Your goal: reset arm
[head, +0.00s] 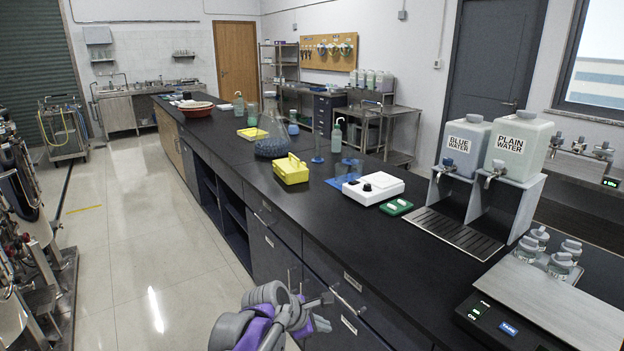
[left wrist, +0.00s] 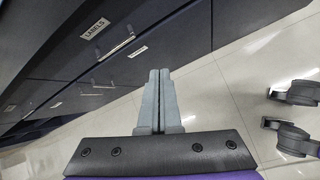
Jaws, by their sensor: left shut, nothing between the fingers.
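My left gripper (head: 322,300) shows at the bottom middle of the head view, in front of the drawer fronts of the long bench. In the left wrist view its two fingers (left wrist: 159,98) lie side by side, shut with nothing between them. The fingers point toward the floor and the drawers and touch nothing that I can see. My right gripper cannot be made out in the head view.
The black bench (head: 330,205) holds a yellow box (head: 291,170), a stirrer (head: 373,188), a large flask (head: 272,138), two labelled water tanks (head: 517,146) and a balance (head: 545,305). Lab equipment (head: 25,215) stands at far left. The floor (head: 140,230) between is clear.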

